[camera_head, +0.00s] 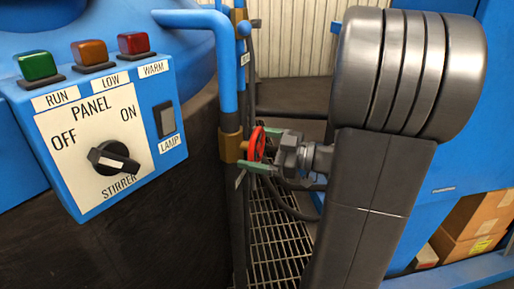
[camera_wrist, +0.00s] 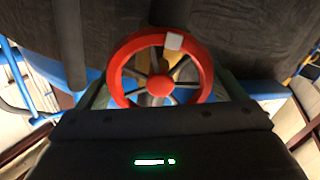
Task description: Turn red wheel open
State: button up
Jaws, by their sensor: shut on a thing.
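The red wheel (camera_head: 256,145) sits on a brass valve body (camera_head: 232,146) on a vertical pipe, seen nearly edge-on in the head view. In the wrist view the red wheel (camera_wrist: 160,40) faces me, with dark spokes, a red hub and a pale grey mark at the upper right of its rim. My gripper (camera_head: 260,152) is at the wheel from the right, its green-grey fingers on either side of the rim. In the wrist view the fingers (camera_wrist: 162,95) flank the wheel at left and right. The gripper is shut on the wheel; the exact finger contact is partly hidden.
A blue control panel (camera_head: 95,145) with a STIRRER knob (camera_head: 113,158), a LAMP switch and coloured lights stands at the left. Blue pipes (camera_head: 228,70) rise above the valve. A dark hose hangs behind my gripper. Metal grating (camera_head: 275,240) covers the floor below; cardboard boxes (camera_head: 478,225) sit at the right.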

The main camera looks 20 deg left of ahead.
jog(key=shift+f+n, duration=0.1)
jog(key=shift+n, duration=0.2)
jog(key=o, duration=0.7)
jog(key=shift+d, duration=0.15)
jog(key=d+p, duration=0.1)
jog(key=d, duration=0.8)
jog(key=w+d+p, duration=0.1)
jog(key=d, duration=0.3)
jog(key=shift+d+p, duration=0.25)
jog(key=shift+p, duration=0.05)
jog(key=shift+a, duration=0.1)
jog(key=a+b, duration=0.1)
jog(key=a, duration=0.8)
jog(key=s+a+b, duration=0.1)
jog(key=a, duration=0.3)
jog(key=shift+a+b, duration=0.3)
jog(key=shift+a, duration=0.05)
